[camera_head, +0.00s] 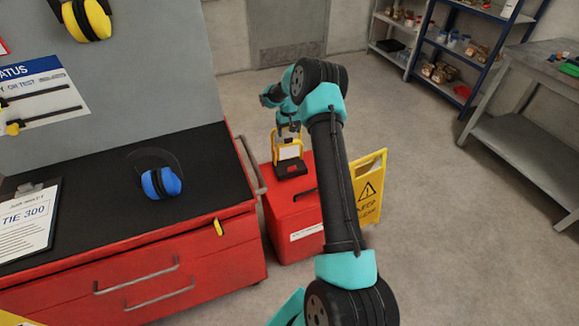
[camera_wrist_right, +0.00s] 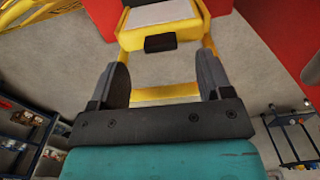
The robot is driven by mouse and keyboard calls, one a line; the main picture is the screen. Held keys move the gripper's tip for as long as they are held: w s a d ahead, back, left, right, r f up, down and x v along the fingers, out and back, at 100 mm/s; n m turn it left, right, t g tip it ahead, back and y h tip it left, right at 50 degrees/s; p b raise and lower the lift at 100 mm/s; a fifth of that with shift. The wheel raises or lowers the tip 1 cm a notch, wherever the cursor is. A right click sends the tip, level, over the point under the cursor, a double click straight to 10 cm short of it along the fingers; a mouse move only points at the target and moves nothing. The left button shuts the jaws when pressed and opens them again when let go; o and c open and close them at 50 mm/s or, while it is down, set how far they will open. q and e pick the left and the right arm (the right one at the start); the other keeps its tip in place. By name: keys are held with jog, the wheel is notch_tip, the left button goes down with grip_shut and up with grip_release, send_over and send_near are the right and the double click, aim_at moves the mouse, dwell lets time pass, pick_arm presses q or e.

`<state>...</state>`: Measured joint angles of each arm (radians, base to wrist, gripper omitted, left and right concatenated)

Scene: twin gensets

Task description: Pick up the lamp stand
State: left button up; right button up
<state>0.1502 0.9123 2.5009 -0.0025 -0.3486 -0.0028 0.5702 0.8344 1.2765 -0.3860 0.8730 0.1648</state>
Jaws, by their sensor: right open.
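The lamp stand is a yellow frame (camera_head: 277,150) with a pale panel and a dark base, upright on the lid of a red box (camera_head: 294,217). In the right wrist view, the lamp stand (camera_wrist_right: 150,37) fills the top middle, and its yellow top bar crosses between my fingers. My right gripper (camera_head: 289,132) is at the top of the lamp stand, pointing down. In the wrist view its two dark fingers (camera_wrist_right: 163,78) are apart, and I cannot tell whether they touch the frame. My left gripper is not in view.
A red tool cabinet (camera_head: 190,262) stands left of the box, with blue earmuffs (camera_head: 161,183) on its black top. A yellow caution sign (camera_head: 369,190) stands right of the box. A grey workbench (camera_head: 530,110) and shelves (camera_head: 470,45) are farther right, with open floor between.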

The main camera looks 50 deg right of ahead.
send_over(290, 152)
jog(key=w, duration=0.1)
jog(key=shift+d+f, duration=0.15)
jog(key=shift+f, duration=2.2)
jog(key=shift+c, duration=0.3)
grip_shut()
jog(key=shift+r, duration=0.15)
